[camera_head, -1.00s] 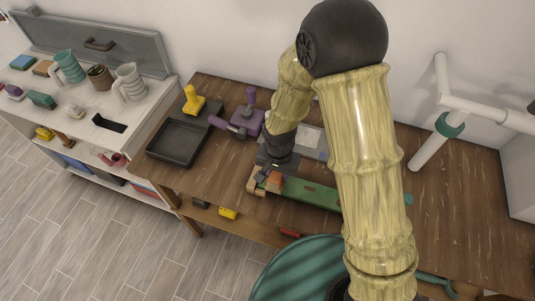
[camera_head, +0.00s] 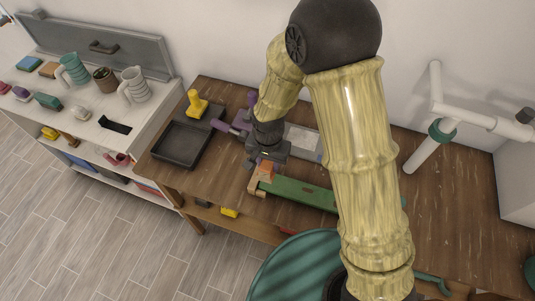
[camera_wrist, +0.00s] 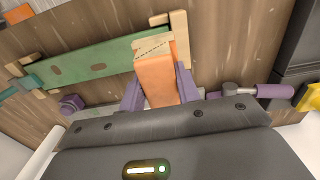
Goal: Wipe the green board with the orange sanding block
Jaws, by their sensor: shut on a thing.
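The orange sanding block (camera_wrist: 157,78) is between the purple fingers of my gripper (camera_wrist: 158,88) in the wrist view, with its tan, marked end toward the board. My gripper (camera_head: 264,160) is shut on it. In the head view the block (camera_head: 266,169) shows small at the left end of the green board (camera_head: 304,194). In the wrist view the green board (camera_wrist: 95,61) lies on the brown bench between pale wooden end pieces (camera_wrist: 180,35). The block's end overlaps one board end there; I cannot tell whether it touches. My arm hides the board's right end in the head view.
A black tray (camera_head: 181,144), a yellow-handled tool (camera_head: 197,104) and purple tools (camera_head: 241,122) lie left of my gripper. A white pipe (camera_head: 428,150) with a green ring stands at the back right. The bench (camera_head: 465,205) is clear at right.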

